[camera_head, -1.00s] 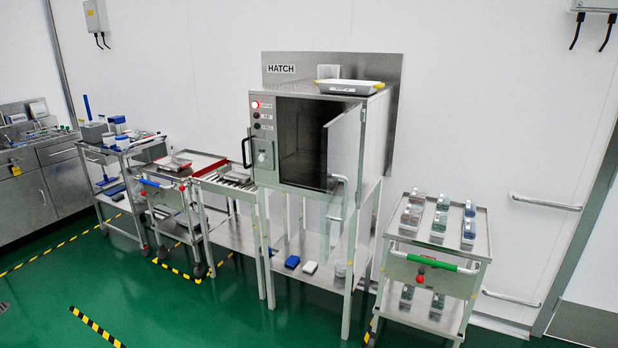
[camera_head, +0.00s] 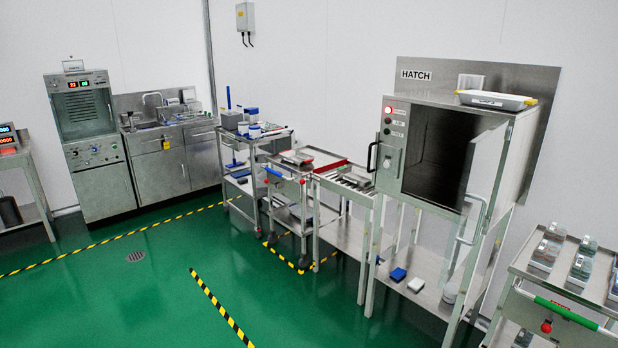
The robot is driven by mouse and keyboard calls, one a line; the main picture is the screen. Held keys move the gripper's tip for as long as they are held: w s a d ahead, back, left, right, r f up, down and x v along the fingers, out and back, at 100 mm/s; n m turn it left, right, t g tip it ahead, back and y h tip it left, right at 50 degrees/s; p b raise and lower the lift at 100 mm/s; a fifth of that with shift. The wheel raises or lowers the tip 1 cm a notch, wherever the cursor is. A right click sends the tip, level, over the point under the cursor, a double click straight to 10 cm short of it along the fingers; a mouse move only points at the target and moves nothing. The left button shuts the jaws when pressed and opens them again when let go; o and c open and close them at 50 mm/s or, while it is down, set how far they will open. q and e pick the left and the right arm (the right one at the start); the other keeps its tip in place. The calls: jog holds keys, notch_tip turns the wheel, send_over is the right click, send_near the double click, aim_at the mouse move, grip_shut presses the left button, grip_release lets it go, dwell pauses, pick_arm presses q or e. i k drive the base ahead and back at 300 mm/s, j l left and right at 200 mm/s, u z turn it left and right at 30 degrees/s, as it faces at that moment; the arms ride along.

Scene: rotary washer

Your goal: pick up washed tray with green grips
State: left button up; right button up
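I cannot make out a tray with green grips in this view. A white tray with yellow grips (camera_head: 497,100) lies on top of the hatch cabinet (camera_head: 535,80). A small tray with red ends (camera_head: 297,157) lies on the blue-handled trolley (camera_head: 268,160). Another small grey tray (camera_head: 357,180) lies on the roller stand left of the hatch. A grey machine with a lit red and green display (camera_head: 88,118) stands at the back left; whether it holds a tray cannot be seen. Neither of my grippers is in view.
The hatch door (camera_head: 483,165) stands open and its chamber looks empty. A sink counter (camera_head: 165,155) stands beside the grey machine. A green-handled trolley (camera_head: 565,312) with several jars is at right. Green floor (camera_head: 130,290) is open in front, with striped tape.

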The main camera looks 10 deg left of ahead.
aim_at(360, 176)
jog(key=i+j+u, duration=0.35)
jog(key=i, duration=0.3)
jog(key=i+j+u, duration=0.3)
jog(key=i, duration=0.4)
jog(key=i+l+u, duration=0.1)
jog(key=i+u, duration=0.25)
jog(key=i, duration=0.35)
jog(key=i+u, duration=0.25)
jog(key=i, duration=0.6)
jog(key=i+l+u, duration=0.2)
jog(key=i, duration=0.65)
jog(key=j, duration=0.1)
